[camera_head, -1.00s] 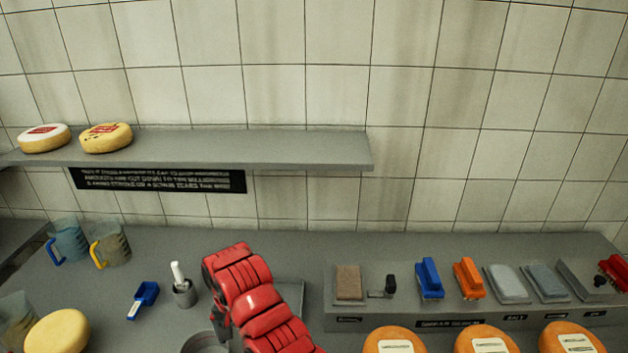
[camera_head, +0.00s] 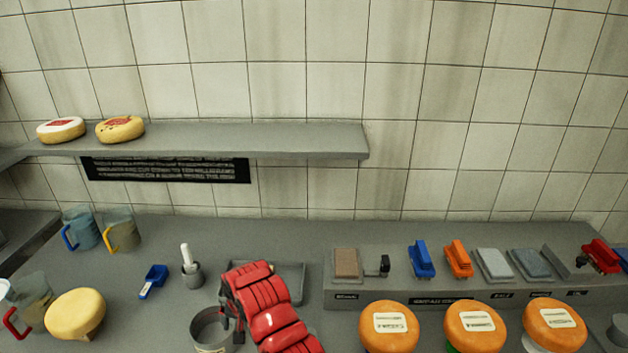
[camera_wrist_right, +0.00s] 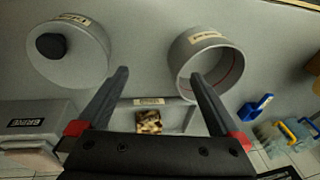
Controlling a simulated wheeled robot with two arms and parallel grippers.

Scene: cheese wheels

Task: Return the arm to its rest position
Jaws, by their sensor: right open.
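My right arm (camera_head: 268,312) is red and reaches up from the bottom of the head view over the counter. Its right gripper is mostly hidden there behind the arm, by a grey round pot (camera_head: 209,328). In the right wrist view the right gripper (camera_wrist_right: 160,75) has its two dark fingers spread apart, with nothing between them. My left gripper is not in view.
A grey tray (camera_head: 292,268) lies behind the arm. A blue scoop (camera_head: 153,281), a white-handled tool in a cup (camera_head: 191,273) and a yellow cheese (camera_head: 75,313) stand left. Orange cheeses (camera_head: 389,326) stand right, before a raised rack (camera_head: 420,291) of brushes and pads.

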